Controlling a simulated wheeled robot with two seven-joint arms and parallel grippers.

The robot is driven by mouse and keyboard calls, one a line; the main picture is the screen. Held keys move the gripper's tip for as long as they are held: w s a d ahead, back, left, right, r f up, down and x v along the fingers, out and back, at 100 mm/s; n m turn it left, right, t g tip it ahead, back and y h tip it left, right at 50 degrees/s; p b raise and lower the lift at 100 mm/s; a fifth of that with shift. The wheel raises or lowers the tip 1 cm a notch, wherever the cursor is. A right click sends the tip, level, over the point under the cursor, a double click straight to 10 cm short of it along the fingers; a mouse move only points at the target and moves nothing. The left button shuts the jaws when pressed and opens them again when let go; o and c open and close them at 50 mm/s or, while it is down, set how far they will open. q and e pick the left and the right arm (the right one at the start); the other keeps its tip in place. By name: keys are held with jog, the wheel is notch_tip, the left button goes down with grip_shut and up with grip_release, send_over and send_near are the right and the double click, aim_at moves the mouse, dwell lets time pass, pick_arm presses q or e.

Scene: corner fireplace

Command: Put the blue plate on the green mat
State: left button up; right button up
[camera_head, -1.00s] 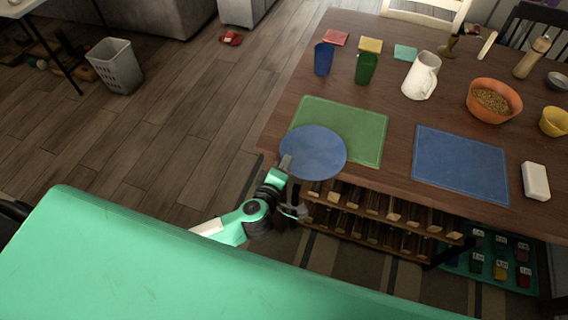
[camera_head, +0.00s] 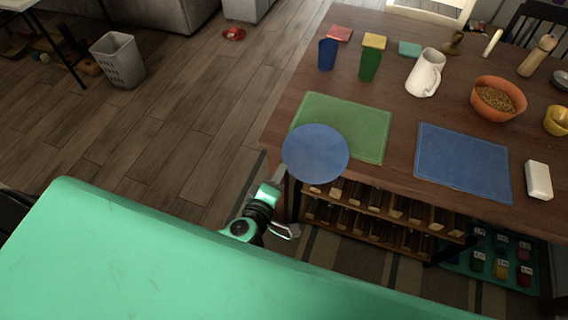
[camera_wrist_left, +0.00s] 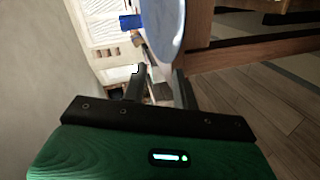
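The blue plate (camera_head: 315,153) lies over the near left corner of the green mat (camera_head: 352,124) and sticks out past the table's front edge. Its far part covers some of the mat. My left gripper (camera_head: 268,195) is below and left of the plate in the head view, beside the table corner, where its fingertips are hard to make out. In the left wrist view its two fingers (camera_wrist_left: 160,88) are apart with nothing between them, and the plate (camera_wrist_left: 163,25) shows just beyond them. My right gripper is not in view.
A blue mat (camera_head: 464,163) lies to the right, with a white block (camera_head: 538,180) beside it. Behind stand a blue cup (camera_head: 327,54), a green cup (camera_head: 370,64), a white pitcher (camera_head: 425,73) and an orange bowl (camera_head: 497,98). A rack (camera_head: 385,221) sits under the table edge.

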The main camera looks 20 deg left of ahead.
pick_arm(q)
jog(key=v, duration=0.5)
